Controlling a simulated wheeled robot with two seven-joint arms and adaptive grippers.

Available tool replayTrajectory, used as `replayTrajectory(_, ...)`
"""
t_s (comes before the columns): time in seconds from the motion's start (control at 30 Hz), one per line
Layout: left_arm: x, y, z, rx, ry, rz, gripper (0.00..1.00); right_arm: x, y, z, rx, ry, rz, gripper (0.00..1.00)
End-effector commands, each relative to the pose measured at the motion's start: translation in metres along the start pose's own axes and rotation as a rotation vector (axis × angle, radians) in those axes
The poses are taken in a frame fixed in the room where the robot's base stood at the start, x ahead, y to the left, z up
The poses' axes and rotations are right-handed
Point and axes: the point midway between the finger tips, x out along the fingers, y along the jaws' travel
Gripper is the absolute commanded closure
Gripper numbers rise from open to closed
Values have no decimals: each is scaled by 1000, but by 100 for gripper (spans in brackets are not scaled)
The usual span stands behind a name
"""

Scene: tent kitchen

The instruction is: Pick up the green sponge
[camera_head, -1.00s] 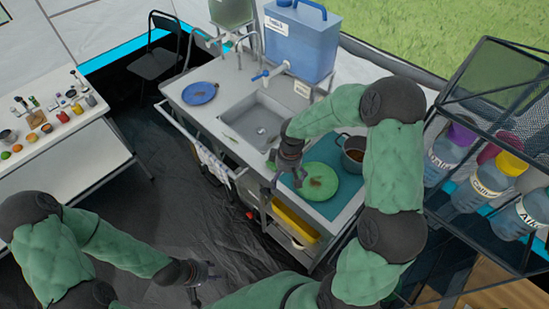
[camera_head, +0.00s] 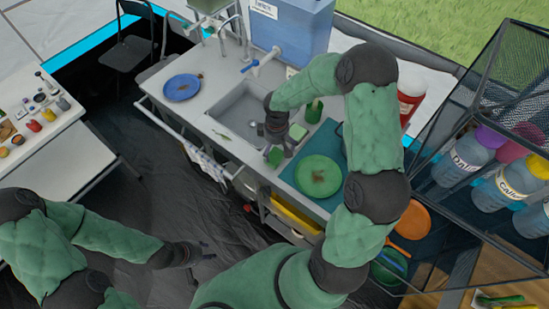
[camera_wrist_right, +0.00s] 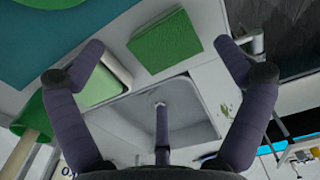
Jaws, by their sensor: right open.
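The green sponge (camera_head: 275,156) is a small bright green block on the counter near the sink's front right corner in the head view. In the right wrist view the sponge (camera_wrist_right: 165,40) lies flat beyond the fingertips, roughly midway across. My right gripper (camera_head: 279,146) is over the counter at the sponge, partly covering that area. In the right wrist view its fingers (camera_wrist_right: 160,55) are wide apart, with nothing held between them. My left gripper (camera_head: 203,251) hangs low over the dark floor, away from the counter; its fingers are too small to read.
A second pale-edged green block (camera_wrist_right: 106,84) lies beside the sponge, near one finger. The sink (camera_head: 237,113), a green bottle (camera_head: 314,110) and a green plate (camera_head: 318,176) on a teal mat are close by. A blue plate (camera_head: 182,87) lies further left.

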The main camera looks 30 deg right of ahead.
Motion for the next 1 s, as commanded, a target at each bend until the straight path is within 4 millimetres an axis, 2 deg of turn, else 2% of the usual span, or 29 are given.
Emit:
replayTrajectory(0.23,3,-1,-1,0,1,0,60,17,-3,-1,0,0,-1,0)
replayTrajectory(0.5,11,-4,-1,0,1,0,60,53,-6,-2,2,0,-1,0)
replayTrajectory(0.77,10,-4,-1,0,1,0,60,56,-5,-3,1,2,1,0)
replayTrajectory(0.9,10,-4,-1,0,1,0,60,56,-6,-3,1,2,1,33)
replayTrajectory(1.0,10,-4,-1,0,1,0,60,56,-6,-3,1,2,1,52)
